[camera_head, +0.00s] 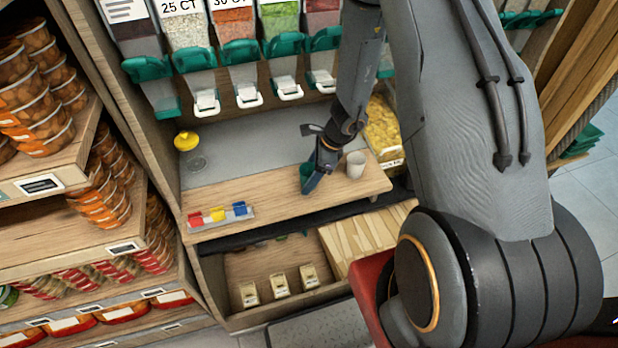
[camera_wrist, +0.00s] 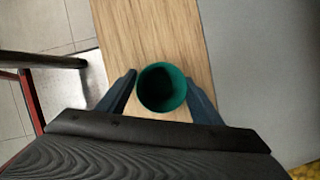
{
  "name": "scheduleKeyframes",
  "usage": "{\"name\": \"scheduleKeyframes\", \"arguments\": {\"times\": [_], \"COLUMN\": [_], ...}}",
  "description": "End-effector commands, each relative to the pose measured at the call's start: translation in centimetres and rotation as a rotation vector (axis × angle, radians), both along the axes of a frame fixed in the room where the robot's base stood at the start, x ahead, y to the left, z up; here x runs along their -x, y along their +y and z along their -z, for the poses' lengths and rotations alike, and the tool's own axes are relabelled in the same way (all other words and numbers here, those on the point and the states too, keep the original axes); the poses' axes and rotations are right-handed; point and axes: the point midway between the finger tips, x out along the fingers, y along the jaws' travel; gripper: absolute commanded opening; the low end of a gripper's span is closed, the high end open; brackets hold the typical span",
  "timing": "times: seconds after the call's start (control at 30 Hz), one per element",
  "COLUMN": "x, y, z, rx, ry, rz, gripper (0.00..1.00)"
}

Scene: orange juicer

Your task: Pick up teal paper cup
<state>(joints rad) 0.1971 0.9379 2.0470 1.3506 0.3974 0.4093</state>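The teal paper cup (camera_head: 306,179) is on the wooden counter (camera_head: 271,202), left of a white cup (camera_head: 355,164). My gripper (camera_head: 312,182) is down at the teal cup and hides part of it. In the wrist view the teal cup (camera_wrist: 162,88) is upright, its dark round mouth facing the camera. My gripper's two fingers (camera_wrist: 162,78) are on either side of it, very close to its wall. I cannot tell whether they press on the cup or only stand around it.
A tray with red, yellow and blue items (camera_head: 218,214) lies at the counter's front left. A yellow-topped object (camera_head: 186,141) stands at the back left. Dispensers with teal lids (camera_head: 243,67) line the back. The counter's left middle is clear.

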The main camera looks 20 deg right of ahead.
Motion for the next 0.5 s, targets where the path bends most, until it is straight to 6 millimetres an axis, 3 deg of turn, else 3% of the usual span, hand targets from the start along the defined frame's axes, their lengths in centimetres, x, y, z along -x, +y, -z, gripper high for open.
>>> {"name": "scheduleKeyframes", "arguments": {"times": [0.03,0.2,0.5], "x": [0.0,0.01,0.01], "y": [0.0,0.0,0.0], "z": [-0.01,-0.02,-0.03], "rx": [0.0,0.0,0.0], "ry": [0.0,0.0,0.0], "rz": [0.0,0.0,0.0], "gripper": [0.5,0.25,0.24]}}
